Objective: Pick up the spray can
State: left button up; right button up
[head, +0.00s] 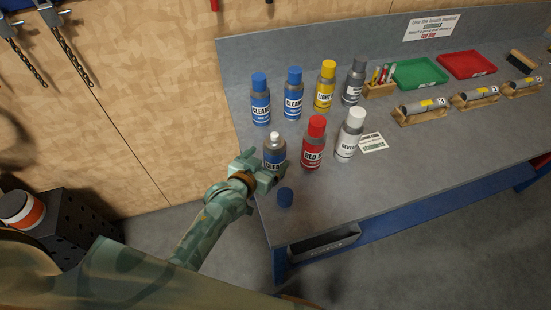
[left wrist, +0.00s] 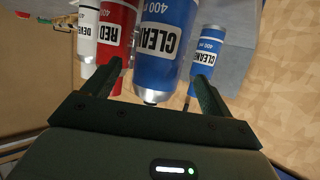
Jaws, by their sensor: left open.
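Several spray cans stand upright on the grey workbench. An uncapped blue cleaner can (head: 274,152) stands at the near left of the group, with its white nozzle showing; its blue cap (head: 285,196) lies on the bench in front. My left gripper (head: 264,170) is open at this can, and its fingers reach along both sides of it. In the left wrist view the blue cleaner can (left wrist: 160,50) is large between the two open fingers (left wrist: 150,85). I cannot tell if the fingers touch it. My right gripper is out of view.
A red can (head: 314,145) and a white can (head: 350,135) stand close to the right. Two capped blue cans (head: 260,103), a yellow can (head: 325,90) and a grey can (head: 353,85) stand behind. Green (head: 420,73) and red trays (head: 466,65) lie farther back.

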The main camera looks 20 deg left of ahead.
pick_arm(q)
jog(key=x, duration=0.5)
jog(key=shift+d+b, duration=0.1)
jog(key=shift+b, duration=0.25)
jog(key=shift+s+r, duration=0.1)
jog(key=shift+r, duration=0.05)
jog(key=shift+c, duration=1.3)
jog(key=c, duration=1.1)
